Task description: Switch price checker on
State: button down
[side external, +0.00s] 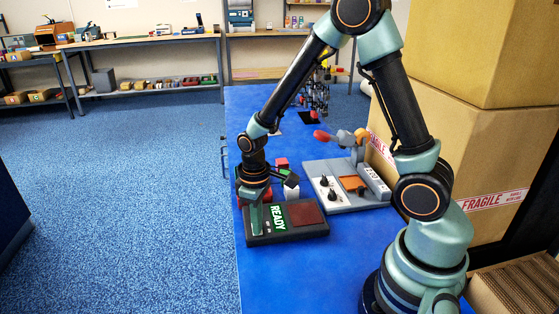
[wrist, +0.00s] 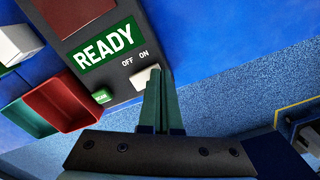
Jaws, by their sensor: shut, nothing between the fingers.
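The price checker (side external: 302,231) is a dark box on the blue table in the side external view. It has a green screen reading READY and a dark red panel. In the wrist view the READY screen (wrist: 106,44) is lit green, with OFF and ON labels below it. A white switch (wrist: 146,76) sits beside the ON label, and a small green button (wrist: 102,96) lies to its left. My gripper (wrist: 160,75) is shut and empty, its fingertips at the white switch and partly covering it. In the side external view my gripper (side external: 256,222) points down at the checker's left end.
Behind the checker are small blocks, including a white one (side external: 291,188), and red and green trays (wrist: 62,103). A grey device with knobs (side external: 338,195) stands to its right. Stacked cartons (side external: 500,130) fill the right side. The table's left edge is close to my gripper.

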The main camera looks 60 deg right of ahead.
notch_tip(320, 180, up, 7)
dwell(0.8)
jog(key=s+r+m+t, duration=0.1)
jog(key=s+r+t, duration=0.1)
jog(key=r, duration=0.5)
jog(key=s+r+m+t, duration=0.2)
jog(key=s+r+t, duration=0.1)
jog(key=r, duration=0.4)
jog(key=shift+s+d+r+t, duration=0.15)
jog(key=shift+s+t, duration=0.15)
jog(key=shift+s, duration=0.6)
